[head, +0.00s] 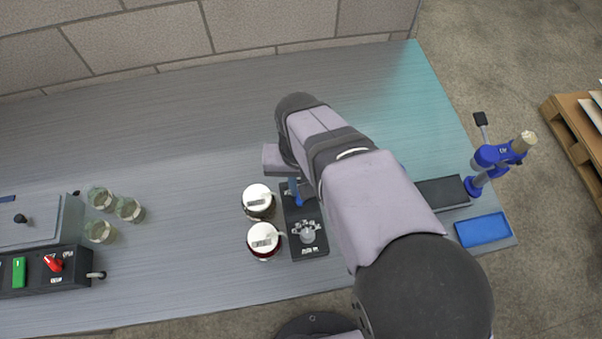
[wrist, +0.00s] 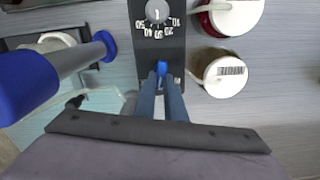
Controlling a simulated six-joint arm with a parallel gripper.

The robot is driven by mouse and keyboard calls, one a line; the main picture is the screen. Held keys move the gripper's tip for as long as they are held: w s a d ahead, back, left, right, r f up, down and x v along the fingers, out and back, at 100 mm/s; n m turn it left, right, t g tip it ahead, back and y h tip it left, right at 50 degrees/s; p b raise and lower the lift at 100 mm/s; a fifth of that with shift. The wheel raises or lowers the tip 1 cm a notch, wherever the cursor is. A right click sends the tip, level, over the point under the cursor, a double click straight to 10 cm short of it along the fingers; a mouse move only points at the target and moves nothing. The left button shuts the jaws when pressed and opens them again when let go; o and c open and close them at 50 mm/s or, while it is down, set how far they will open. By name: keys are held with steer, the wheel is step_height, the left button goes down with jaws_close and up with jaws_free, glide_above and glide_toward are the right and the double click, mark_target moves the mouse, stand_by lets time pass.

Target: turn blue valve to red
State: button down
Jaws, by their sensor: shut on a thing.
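The blue valve (head: 294,188) sits at the far end of a dark panel (head: 311,243) with a grey dial. In the wrist view its blue top (wrist: 162,67) shows between my fingertips. My gripper (wrist: 161,78) is shut on it; in the head view my arm partly covers this spot. A white-lidded jar with red contents (head: 263,241) stands left of the panel at the near end. A second white-lidded jar with darker contents (head: 258,203) stands beside the valve. I cannot make out any marks around the valve, so its setting is unclear.
Several small glasses (head: 129,209) and a control box with a red switch (head: 53,263) stand at the left. At the right are a blue corking stand (head: 490,157) and a blue tray (head: 483,230). The back of the table is clear.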

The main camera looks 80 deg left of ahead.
steer(key=n, duration=0.2)
steer(key=n+p, duration=0.1)
steer(key=n, duration=0.3)
steer(key=shift+s+r+n+p, duration=0.1)
steer(key=shift+s+n+p, duration=0.2)
steer(key=shift+p, duration=0.1)
steer(key=n, duration=0.2)
steer(key=n+p, duration=0.1)
steer(key=n, duration=0.2)
steer(key=shift+s+d+n, duration=0.1)
steer(key=shift+s+n, duration=0.1)
steer(key=shift+n, duration=0.1)
steer(key=c, duration=1.8)
jaws_free()
steer(key=shift+r+b, duration=0.8)
steer(key=shift+r, duration=2.85)
